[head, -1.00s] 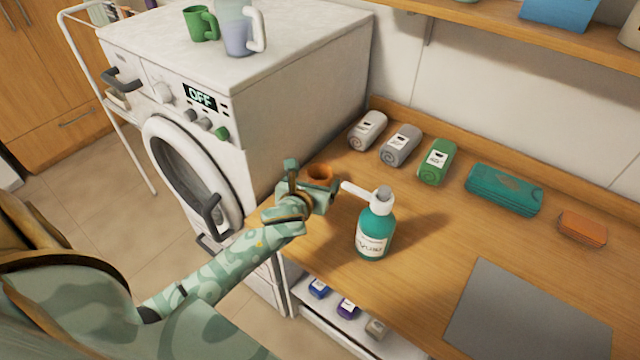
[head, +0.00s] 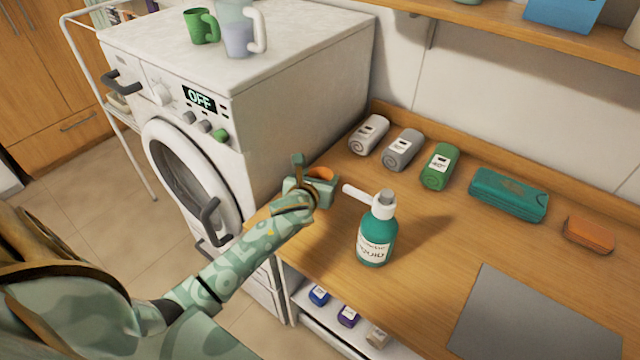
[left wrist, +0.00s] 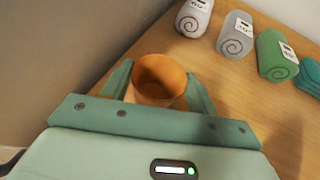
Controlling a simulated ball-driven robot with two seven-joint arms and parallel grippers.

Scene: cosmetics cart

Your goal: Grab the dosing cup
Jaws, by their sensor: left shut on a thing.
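The dosing cup is a small round orange-brown cup (head: 322,173) at the left end of the wooden counter, near the washing machine. My left gripper (head: 316,181) is shut on it and hides most of its body in the head view. In the left wrist view the cup (left wrist: 160,77) stands between the two green fingers, its open rim toward the camera. I cannot tell whether its base touches the counter. My right gripper is not in view.
A teal pump bottle (head: 376,236) stands just right of the gripper. Rolled towels (head: 403,149), a teal case (head: 507,194) and an orange block (head: 588,235) lie behind. A grey mat (head: 535,315) lies at right. The washing machine (head: 300,100) stands at left.

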